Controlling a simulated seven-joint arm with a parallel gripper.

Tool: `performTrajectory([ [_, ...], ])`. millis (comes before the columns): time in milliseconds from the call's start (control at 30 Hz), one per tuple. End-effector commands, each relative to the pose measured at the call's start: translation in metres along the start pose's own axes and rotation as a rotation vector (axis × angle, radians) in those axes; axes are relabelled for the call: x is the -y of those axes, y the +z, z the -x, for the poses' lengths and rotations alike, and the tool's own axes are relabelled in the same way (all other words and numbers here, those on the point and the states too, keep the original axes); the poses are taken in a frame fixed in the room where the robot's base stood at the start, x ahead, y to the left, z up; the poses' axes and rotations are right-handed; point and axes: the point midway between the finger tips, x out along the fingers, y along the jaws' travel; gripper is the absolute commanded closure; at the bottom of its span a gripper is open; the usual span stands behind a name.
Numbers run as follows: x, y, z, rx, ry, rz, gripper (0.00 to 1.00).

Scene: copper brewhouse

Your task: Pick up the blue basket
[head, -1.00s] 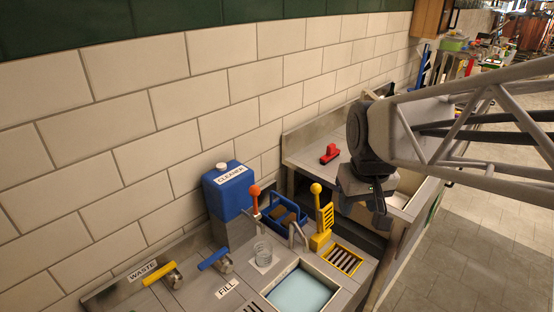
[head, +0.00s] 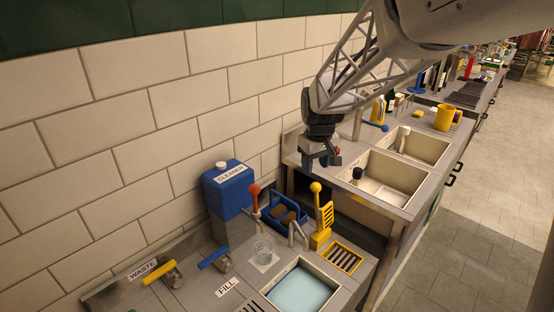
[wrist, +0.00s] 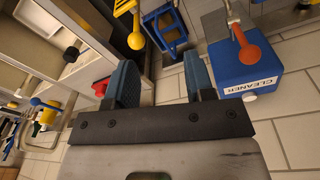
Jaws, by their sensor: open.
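The blue basket (head: 273,222) stands on the lower counter in the head view, between the blue cleaner container and the yellow slotted tool. Brownish pieces lie in it.
A clear glass (head: 262,250) is in front. A double sink (head: 375,185) lies right. A red object (wrist: 100,87) shows beside my finger.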

Motion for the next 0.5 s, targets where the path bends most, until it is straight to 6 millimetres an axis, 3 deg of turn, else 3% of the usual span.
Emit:
performTrajectory([
  [500,-0.014,-0.106,-0.095,0.044,-0.025,0.163,0.51],
])
